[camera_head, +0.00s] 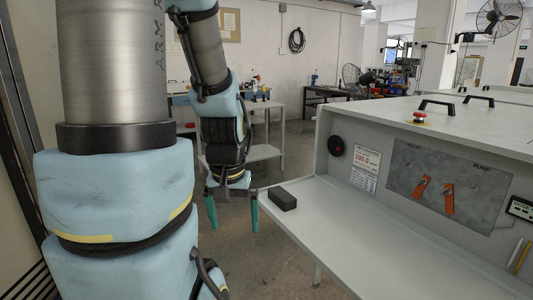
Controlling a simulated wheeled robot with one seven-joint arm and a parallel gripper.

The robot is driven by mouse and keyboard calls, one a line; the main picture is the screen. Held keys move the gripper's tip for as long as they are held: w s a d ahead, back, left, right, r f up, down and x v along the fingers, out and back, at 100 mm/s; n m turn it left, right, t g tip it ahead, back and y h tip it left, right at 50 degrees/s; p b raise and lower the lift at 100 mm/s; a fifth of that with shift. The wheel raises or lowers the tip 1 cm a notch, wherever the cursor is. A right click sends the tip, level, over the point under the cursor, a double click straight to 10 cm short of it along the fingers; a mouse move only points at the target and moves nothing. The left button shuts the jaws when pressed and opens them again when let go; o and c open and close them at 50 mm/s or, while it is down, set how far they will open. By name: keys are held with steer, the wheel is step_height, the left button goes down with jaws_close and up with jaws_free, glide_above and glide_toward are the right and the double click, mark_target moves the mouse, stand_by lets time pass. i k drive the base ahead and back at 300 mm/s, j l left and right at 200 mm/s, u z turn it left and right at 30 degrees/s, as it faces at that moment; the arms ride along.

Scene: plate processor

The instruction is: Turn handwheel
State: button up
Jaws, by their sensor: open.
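A small dark round knob, which looks like the handwheel (336,146), sits on the left part of the grey machine's upright panel. It has a small red spot at its middle. My gripper (231,214) hangs with its two green fingers pointing down, spread apart and empty. It is to the left of the machine's shelf edge, below and left of the handwheel and apart from it. Nothing hides the handwheel.
A black block (282,199) lies on the machine's light shelf (350,232), near my gripper. The panel has a metal plate with orange levers (434,194). A red emergency button (419,117) and black handles are on top. Open floor lies left of the shelf.

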mark_target(335, 145)
steer(key=i+j+u, duration=0.25)
steer(key=i, duration=0.25)
steer(key=i+j+u, duration=0.25)
steer(key=i, duration=0.25)
